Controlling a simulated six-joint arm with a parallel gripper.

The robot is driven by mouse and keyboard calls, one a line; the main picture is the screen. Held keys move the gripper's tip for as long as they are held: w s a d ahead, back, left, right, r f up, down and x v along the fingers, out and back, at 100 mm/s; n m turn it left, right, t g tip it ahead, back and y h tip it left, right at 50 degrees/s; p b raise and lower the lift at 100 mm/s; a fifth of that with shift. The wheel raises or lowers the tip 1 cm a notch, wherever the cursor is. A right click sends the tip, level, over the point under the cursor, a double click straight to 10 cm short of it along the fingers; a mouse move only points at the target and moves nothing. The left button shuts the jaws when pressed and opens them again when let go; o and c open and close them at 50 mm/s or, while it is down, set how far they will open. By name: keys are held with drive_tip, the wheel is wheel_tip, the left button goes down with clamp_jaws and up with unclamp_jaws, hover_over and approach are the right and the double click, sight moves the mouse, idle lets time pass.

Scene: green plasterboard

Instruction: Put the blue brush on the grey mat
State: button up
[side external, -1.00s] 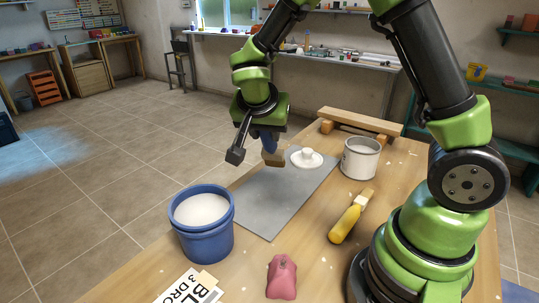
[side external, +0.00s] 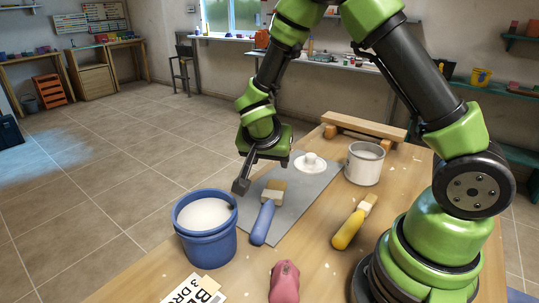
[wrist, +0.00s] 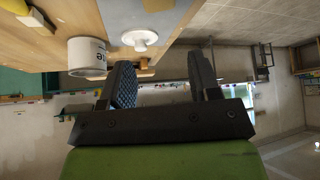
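The blue brush (side external: 267,212) lies on the grey mat (side external: 300,193), its blue handle towards the front and its tan bristles towards the back. The mat lies flat on the wooden table. My gripper (wrist: 163,70) is open, its two dark fingers apart with nothing between them in the wrist view.
A white knobbed lid (side external: 310,164) sits at the mat's back. A blue bucket (side external: 207,243) stands left of the brush. A white can (side external: 364,167), yellow brush (side external: 350,228) and pink object (side external: 284,283) stand or lie to the right and front. A wooden beam (side external: 362,127) is at the back.

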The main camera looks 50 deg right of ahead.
drive_tip(key=v, duration=1.2)
drive_tip(key=s+a+r+n+t+y, duration=0.1)
drive_tip(key=s+r+n+t+y, duration=0.1)
drive_tip(key=s+r+n+y, duration=0.2)
drive_tip(key=s+a+r+n+t+y, duration=0.1)
drive_tip(key=s+r+n+y, duration=0.3)
drive_tip(key=s, duration=0.7)
drive_tip(key=shift+a+n+t, duration=0.4)
drive_tip(key=shift+n+t, duration=0.3)
drive_tip(key=shift+t, duration=0.1)
